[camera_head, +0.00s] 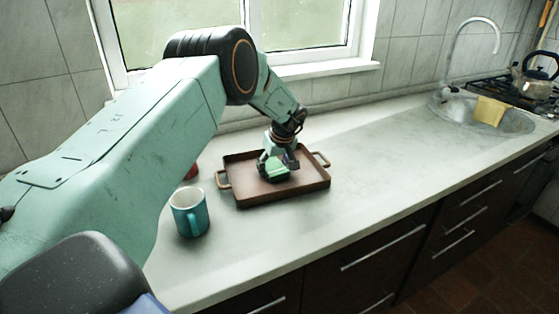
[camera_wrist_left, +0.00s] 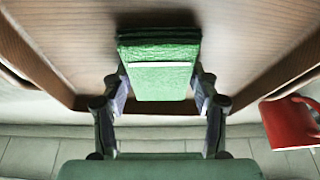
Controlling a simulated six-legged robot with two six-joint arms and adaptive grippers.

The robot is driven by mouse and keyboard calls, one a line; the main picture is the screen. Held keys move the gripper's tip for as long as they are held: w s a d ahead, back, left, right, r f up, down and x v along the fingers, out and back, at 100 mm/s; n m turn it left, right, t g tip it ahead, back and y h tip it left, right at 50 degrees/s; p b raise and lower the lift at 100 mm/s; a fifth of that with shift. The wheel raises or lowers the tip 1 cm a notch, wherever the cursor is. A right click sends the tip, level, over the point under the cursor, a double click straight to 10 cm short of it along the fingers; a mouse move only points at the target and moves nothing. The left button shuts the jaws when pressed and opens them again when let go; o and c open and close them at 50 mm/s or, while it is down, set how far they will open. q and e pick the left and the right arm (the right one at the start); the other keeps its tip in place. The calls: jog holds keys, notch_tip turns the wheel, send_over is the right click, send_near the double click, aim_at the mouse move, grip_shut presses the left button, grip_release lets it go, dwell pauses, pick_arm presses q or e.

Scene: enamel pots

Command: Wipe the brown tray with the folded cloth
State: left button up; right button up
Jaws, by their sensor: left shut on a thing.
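The brown tray (camera_head: 310,187) lies on the counter in the head view, with a handle at each end. Its wooden-looking inside (camera_wrist_left: 60,40) fills the upper part of the left wrist view. The folded green cloth (camera_head: 276,170) is at the tray's middle. In the left wrist view the cloth (camera_wrist_left: 160,75) sits between the two fingers of my left gripper (camera_wrist_left: 160,92). My left gripper (camera_head: 279,160) is shut on the cloth, pointing down over the tray. I cannot tell whether the cloth presses on the tray floor. My right gripper is not in view.
A teal mug (camera_head: 190,213) stands left of the tray, close to my left arm. A red mug (camera_wrist_left: 290,122) is near the tray, mostly hidden in the head view. A sink (camera_head: 485,115) with a yellow cloth (camera_head: 489,110) is far right. The counter (camera_head: 390,160) between is clear.

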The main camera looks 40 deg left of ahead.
aim_at(250, 175)
pick_arm(q)
jog(key=shift+s+a+f+p, duration=0.1)
jog(key=shift+s+a+p, duration=0.25)
jog(key=shift+s+p, duration=0.35)
jog(key=shift+s+a+p, duration=0.45)
jog(key=shift+s+a, duration=0.25)
jog(key=shift+s, duration=0.3)
jog(key=shift+s+a+p, duration=0.25)
jog(key=shift+s+p, duration=0.2)
jog(key=shift+s+a+p, duration=0.6)
jog(key=shift+s+a, duration=0.15)
jog(key=shift+s, duration=0.15)
jog(key=shift+w, duration=0.1)
jog(key=shift+w+d, duration=0.1)
jog(key=shift+d, duration=0.05)
notch_tip(250, 175, up, 2)
jog(key=shift+r+p, duration=0.1)
jog(key=shift+p, duration=0.5)
notch_tip(250, 175, up, 3)
jog(key=shift+f+p, duration=0.1)
jog(key=shift+p, duration=0.9)
jog(key=shift+r+p, duration=0.45)
jog(key=shift+r, duration=0.25)
